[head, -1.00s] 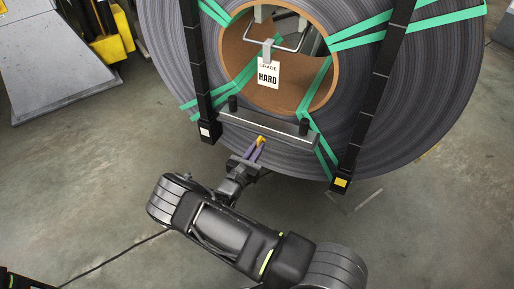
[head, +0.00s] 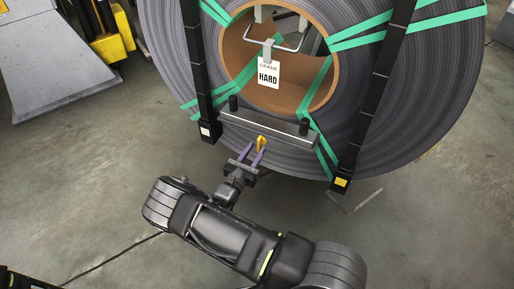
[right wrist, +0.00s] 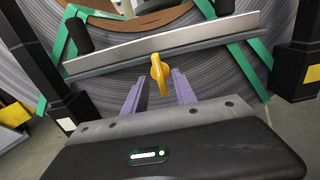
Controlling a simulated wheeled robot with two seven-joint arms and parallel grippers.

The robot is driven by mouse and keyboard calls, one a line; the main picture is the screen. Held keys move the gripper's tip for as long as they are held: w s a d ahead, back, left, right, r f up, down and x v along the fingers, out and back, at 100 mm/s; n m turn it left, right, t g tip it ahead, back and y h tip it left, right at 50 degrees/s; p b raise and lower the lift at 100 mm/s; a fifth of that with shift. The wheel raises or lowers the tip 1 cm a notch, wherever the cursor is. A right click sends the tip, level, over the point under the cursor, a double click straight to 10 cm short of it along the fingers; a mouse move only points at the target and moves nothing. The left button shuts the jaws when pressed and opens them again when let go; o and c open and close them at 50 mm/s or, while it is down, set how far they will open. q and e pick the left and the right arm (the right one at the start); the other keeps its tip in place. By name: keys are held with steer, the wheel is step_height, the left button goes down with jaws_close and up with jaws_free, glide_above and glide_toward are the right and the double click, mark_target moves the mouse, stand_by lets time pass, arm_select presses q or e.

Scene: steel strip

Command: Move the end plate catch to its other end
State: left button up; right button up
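The end plate (head: 268,130) is a grey metal bar across the lower face of the coil, with a black knob near each end. The yellow catch (head: 261,142) sits at its lower edge near the middle; in the right wrist view the catch (right wrist: 158,70) stands nearly upright across that edge. My right gripper (head: 252,152) has purple fingers spread apart. In the right wrist view its fingertips (right wrist: 160,80) are on either side of the catch, with gaps visible, and hold nothing. My left gripper is not in view.
The steel coil (head: 430,90) stands behind the plate, with green straps (head: 358,38) and two black posts (head: 195,70) in front. A "HARD" tag (head: 268,74) hangs in its bore. A grey ramp (head: 55,60) is at upper left. The floor (head: 430,230) at right is clear.

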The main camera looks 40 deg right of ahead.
steer(key=v, duration=0.6)
steer(key=shift+p, duration=0.3)
